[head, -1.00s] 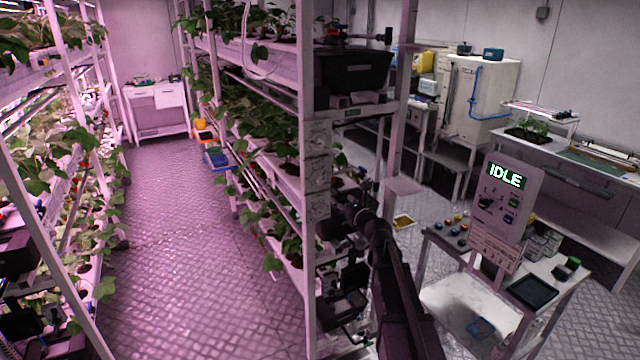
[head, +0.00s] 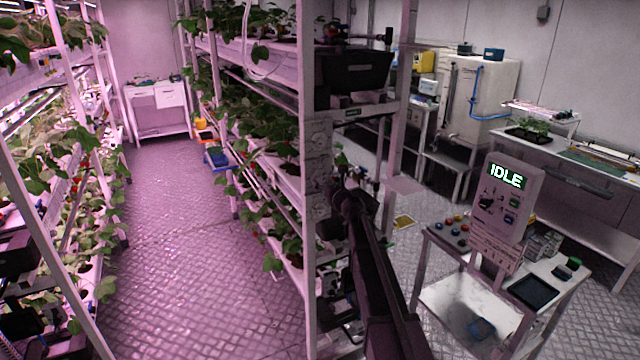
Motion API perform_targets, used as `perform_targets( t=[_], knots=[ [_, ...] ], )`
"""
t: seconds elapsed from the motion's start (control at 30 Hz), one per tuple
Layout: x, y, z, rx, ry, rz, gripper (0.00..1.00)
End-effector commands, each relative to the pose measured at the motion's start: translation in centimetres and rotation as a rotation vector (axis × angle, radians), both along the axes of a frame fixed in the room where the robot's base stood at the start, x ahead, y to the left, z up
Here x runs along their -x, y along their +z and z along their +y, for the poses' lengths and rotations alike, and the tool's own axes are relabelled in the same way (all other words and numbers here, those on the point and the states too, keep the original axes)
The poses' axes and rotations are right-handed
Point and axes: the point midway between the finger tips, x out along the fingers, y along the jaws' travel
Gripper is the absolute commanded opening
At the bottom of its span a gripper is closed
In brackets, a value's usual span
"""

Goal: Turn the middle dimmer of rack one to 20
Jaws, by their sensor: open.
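The rack post in the middle of the head view carries a column of pale round dimmers, one above another. The upper dimmer (head: 319,141) and the middle dimmer (head: 318,171) show on the panel, with a lower one (head: 318,207) beneath. Their scale marks are too small to read. My dark arm reaches up from the lower right, and my gripper (head: 343,192) is at its end, just right of the dimmer panel, between middle and lower dimmer height. It is open and holds nothing visible. Its fingers are small and dark, and I cannot tell whether they touch the panel.
The plant rack (head: 304,90) stands left of my arm, with an open aisle (head: 190,250) beyond it. A cart (head: 470,305) with an IDLE sign (head: 507,176) stands right of my arm. A black bin (head: 355,72) is on the rack above my gripper.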

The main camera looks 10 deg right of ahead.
Motion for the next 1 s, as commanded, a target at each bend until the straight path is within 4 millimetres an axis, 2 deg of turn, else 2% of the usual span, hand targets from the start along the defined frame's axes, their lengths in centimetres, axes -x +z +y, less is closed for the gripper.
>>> perform_targets(
  t=[0.13, 0.43, 0.47, 0.7, 0.77, 0.8, 0.87, 1.0],
  knots=[
    [-0.7, 0.0, 0.2, 0.0, 0.0, 0.0, 0.77],
    [-0.7, 0.0, 0.2, 0.0, -0.001, 0.0, 0.77],
    [-0.7, 0.0, 0.2, 0.0, -0.001, 0.0, 0.73],
    [-0.7, 0.0, 0.2, 0.0, 0.0, 0.0, 0.02],
    [-0.7, 0.0, 0.2, 0.0, 0.0, 0.0, 0.0],
    [-0.6, 0.0, 2.1, 0.0, 0.006, 0.0, 0.0],
    [-0.7, 0.0, 1.0, 0.0, 0.004, 0.0, 0.0],
    [-0.7, 0.0, 0.5, 0.007, 0.004, -0.002, 0.0]
  ],
)
